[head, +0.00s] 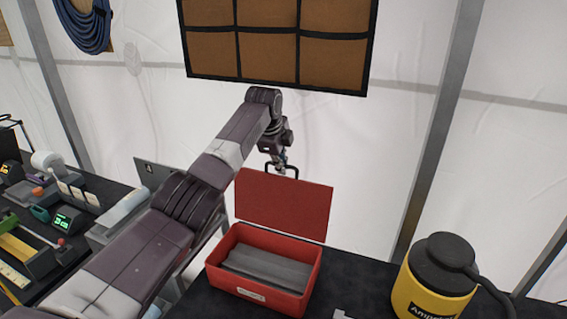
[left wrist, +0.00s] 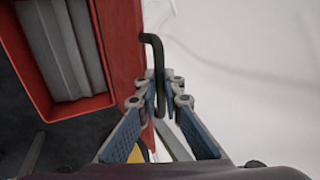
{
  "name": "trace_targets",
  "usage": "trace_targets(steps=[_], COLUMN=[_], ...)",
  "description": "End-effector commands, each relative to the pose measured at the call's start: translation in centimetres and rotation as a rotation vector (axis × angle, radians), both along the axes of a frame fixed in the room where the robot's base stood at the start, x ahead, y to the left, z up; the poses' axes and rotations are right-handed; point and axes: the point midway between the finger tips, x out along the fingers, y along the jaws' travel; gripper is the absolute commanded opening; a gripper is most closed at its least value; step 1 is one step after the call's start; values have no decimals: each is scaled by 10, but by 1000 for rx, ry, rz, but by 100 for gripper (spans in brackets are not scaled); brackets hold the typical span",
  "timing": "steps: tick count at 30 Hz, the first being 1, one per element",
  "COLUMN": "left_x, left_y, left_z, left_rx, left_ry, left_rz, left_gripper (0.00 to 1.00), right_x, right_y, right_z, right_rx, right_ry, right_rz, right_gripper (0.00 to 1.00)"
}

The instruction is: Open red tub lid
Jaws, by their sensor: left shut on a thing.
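The red tub (head: 312,279) stands on the dark table with grey folded-looking contents (head: 265,266) inside. Its red lid (head: 285,207) stands up nearly vertical along the tub's back edge, so the tub is open. A dark handle (head: 296,172) is at the lid's top edge. My left gripper (head: 282,169) is at that handle, above and behind the lid. In the left wrist view its fingers (left wrist: 161,88) are shut on the bent black handle (left wrist: 153,47), beside the red lid (left wrist: 122,45) and the open tub (left wrist: 72,108). My right gripper is not in view.
A yellow container with a black top (head: 440,285) stands right of the tub. A brown panel board (head: 275,57) hangs behind. The air above the tub is clear.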

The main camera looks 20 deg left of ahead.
Motion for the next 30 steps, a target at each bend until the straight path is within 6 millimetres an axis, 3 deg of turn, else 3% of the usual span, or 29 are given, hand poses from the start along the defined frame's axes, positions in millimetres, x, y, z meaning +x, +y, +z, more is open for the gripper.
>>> trace_targets(steps=[11,12,17,30], left_x=[-3,-4,-3,-4], left_y=[0,0,0,0], left_z=[-7,-7,-6,3], left_rx=[-2,-2,-1,-1], left_ry=[19,19,17,10], left_rz=[2,2,1,0], left_gripper=[0,8,25,25], right_x=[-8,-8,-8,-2], right_y=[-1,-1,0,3], right_z=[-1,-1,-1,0], right_rx=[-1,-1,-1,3], right_ry=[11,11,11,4], right_rz=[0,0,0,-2], right_gripper=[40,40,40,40])
